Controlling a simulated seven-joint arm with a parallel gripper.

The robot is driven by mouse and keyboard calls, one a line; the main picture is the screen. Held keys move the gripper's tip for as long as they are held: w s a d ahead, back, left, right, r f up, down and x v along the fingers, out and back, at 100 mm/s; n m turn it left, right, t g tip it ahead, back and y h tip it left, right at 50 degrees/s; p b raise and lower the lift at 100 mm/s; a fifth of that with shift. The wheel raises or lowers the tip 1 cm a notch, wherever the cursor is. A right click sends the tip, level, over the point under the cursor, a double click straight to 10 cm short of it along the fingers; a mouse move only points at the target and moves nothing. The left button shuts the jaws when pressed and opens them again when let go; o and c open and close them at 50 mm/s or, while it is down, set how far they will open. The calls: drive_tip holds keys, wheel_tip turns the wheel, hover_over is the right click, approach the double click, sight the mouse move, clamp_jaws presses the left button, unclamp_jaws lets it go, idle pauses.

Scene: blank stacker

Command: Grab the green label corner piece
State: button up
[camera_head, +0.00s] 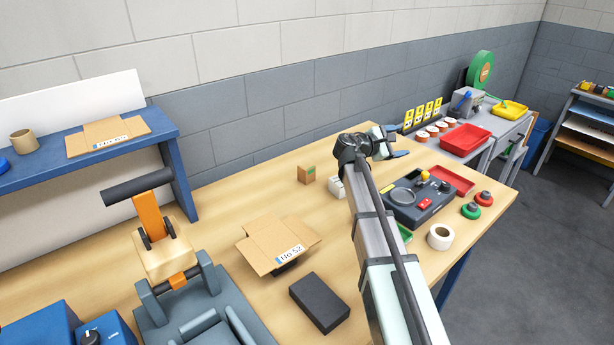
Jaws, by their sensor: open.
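A small brown cardboard corner piece (306,174) stands on the wooden bench near the back wall. A small green mark shows on its upper right face. My gripper (389,143) is to its right in the picture, apart from it, at the far end of my arm. The jaws are open and I see nothing held between them. My arm comes up from the bottom right and hides part of the bench.
A small white object (336,188) stands just right of the corner piece. A flattened carton (262,248) and a dark block (320,302) lie nearer. A dark control panel (432,208) and tape roll (440,237) are right of my arm. Bench left of the corner piece is clear.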

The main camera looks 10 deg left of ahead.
drive_tip(key=s+a+f+n+y, duration=0.1)
drive_tip(key=s+a+f+n, duration=0.15)
drive_tip(key=a, duration=0.75)
drive_tip(key=s+a+f+n+y, duration=0.1)
drive_tip(key=s+a+n, duration=0.15)
drive_tip(key=a, duration=0.85)
drive_tip(key=n+y, duration=0.2)
drive_tip(key=n, duration=0.4)
approach(301, 172)
drive_tip(key=shift+t, duration=0.4)
drive_tip(key=x, duration=0.5)
drive_tip(key=shift+s+f, duration=0.25)
drive_tip(key=shift+f, duration=0.15)
drive_tip(key=shift+r+x, duration=0.15)
drive_tip(key=shift+x, duration=1.2)
drive_tip(key=shift+r+x, duration=0.1)
drive_tip(key=shift+x, duration=1.2)
drive_tip(key=shift+d, duration=0.2)
drive_tip(key=shift+c, duration=0.3)
drive_tip(key=c, duration=1)
drive_tip(key=shift+o, duration=0.2)
